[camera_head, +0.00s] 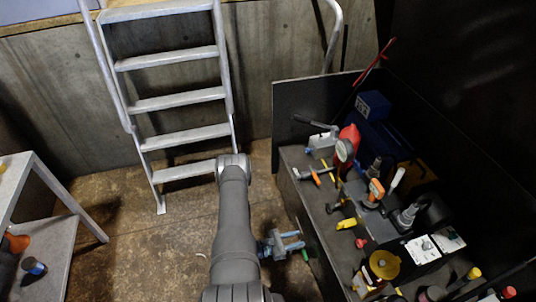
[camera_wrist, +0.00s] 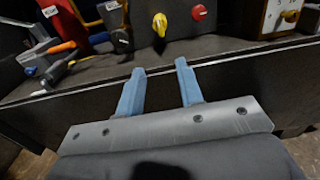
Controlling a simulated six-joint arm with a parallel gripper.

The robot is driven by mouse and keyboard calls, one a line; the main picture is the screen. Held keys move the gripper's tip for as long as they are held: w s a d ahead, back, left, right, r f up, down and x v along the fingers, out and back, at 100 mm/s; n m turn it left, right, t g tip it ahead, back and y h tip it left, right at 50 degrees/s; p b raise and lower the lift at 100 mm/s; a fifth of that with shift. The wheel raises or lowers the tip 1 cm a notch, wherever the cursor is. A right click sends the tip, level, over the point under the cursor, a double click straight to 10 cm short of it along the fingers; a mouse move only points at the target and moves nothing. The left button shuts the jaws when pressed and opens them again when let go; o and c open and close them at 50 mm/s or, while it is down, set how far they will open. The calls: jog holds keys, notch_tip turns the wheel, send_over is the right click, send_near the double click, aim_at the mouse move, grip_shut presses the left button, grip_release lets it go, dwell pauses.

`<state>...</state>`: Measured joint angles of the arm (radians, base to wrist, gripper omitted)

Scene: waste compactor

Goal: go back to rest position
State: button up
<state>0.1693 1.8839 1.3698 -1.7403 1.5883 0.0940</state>
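My gripper (camera_head: 290,242) is beside the left edge of the dark workbench (camera_head: 296,158) in the head view, at the end of my grey arm. In the wrist view its two blue fingers (camera_wrist: 160,92) stand apart with nothing between them. They point toward the bench's front edge (camera_wrist: 160,61). The gap between fingertips and edge is hard to judge.
Tools crowd the bench, among them a yellow-handled item (camera_wrist: 160,26), a red knob (camera_wrist: 199,12) and an orange-handled tool (camera_wrist: 62,48). A metal ladder (camera_head: 180,102) leans at the back wall. A metal table (camera_head: 40,215) stands at left. Floor between is mostly clear.

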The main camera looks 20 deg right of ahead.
jog(key=d, duration=1.7)
jog(key=shift+d, duration=0.15)
